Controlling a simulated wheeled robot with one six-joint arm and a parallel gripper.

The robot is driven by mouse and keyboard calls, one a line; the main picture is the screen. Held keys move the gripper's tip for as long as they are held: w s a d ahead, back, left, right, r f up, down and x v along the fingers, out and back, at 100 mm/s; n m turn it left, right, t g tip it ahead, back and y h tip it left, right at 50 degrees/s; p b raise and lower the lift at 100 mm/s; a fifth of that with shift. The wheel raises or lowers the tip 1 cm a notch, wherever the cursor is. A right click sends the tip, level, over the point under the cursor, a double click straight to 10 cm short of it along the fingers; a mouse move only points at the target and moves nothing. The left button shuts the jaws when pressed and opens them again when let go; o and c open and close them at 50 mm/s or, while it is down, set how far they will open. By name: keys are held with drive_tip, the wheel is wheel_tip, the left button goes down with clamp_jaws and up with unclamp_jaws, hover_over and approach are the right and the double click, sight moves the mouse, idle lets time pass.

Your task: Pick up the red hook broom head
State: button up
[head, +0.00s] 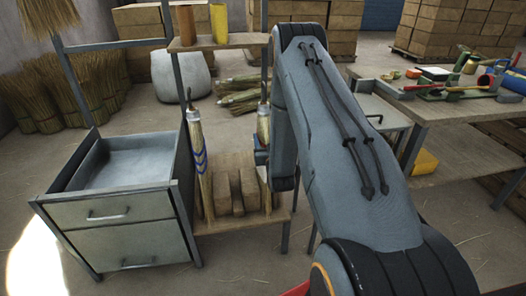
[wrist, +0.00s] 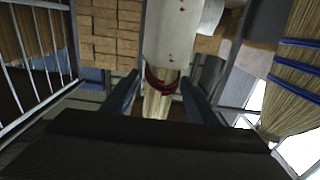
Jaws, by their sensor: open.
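In the wrist view, a dark red curved band or hook (wrist: 162,84) shows against a pale straw bundle (wrist: 158,104), which looks like the red hook broom head. My gripper (wrist: 160,92) is open, with one dark finger on each side of the straw. I cannot tell whether either finger touches it. In the head view my arm hides most of the gripper.
A blue-banded broom head (head: 197,160) stands in the same rack, left of wooden blocks (head: 232,190). A metal drawer cabinet (head: 115,215) is at left. A workbench (head: 440,108) with tools is at right. Straw bundles (head: 235,92) lie on the floor behind.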

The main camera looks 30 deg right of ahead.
drive_tip(key=shift+x, duration=1.9)
drive_tip(key=shift+r, duration=0.2)
clamp_jaws()
